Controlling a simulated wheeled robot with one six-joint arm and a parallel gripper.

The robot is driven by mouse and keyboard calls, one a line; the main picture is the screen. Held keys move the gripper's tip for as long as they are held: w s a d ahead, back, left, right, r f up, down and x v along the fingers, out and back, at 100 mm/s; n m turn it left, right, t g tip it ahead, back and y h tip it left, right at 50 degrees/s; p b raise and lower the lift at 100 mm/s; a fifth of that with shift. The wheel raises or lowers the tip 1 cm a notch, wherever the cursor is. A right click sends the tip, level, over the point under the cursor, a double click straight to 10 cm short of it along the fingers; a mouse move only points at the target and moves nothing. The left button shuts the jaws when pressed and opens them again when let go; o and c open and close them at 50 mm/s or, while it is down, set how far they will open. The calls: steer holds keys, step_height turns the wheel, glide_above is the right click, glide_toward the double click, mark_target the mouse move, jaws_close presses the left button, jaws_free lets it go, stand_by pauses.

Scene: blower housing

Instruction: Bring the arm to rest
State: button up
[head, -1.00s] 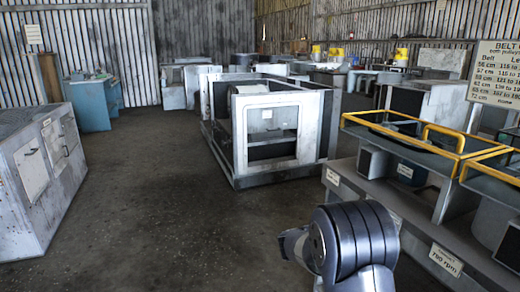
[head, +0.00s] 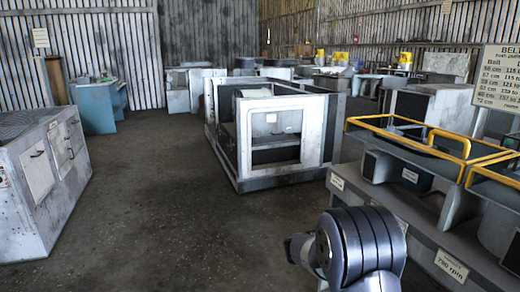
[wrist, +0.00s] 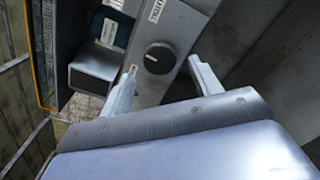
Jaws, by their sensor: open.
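My gripper (wrist: 162,67) shows in the wrist view with its two pale fingers spread apart and nothing between them. A dark round knob (wrist: 160,57) on a grey panel appears between and beyond the fingertips. I cannot tell the exact gap, but no contact shows. In the head view, my arm's dark grey, ribbed joint (head: 362,243) stands at the bottom, right of centre, in front of the grey bench (head: 400,212). My gripper's fingers do not show in the head view.
The bench at the right carries yellow rails (head: 449,139) and a "790 rpm" label (head: 452,265). A white-framed housing (head: 239,160) stands mid-floor. A grey cabinet (head: 25,190) stands at the left. The floor (head: 165,210) between them is clear.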

steer(key=v, duration=0.9)
steer(key=w+d+m+b, duration=0.4)
steer(key=d+m+b, duration=0.7)
steer(key=m, duration=1)
steer(key=shift+r+m, duration=0.25)
steer(key=shift+m, duration=0.15)
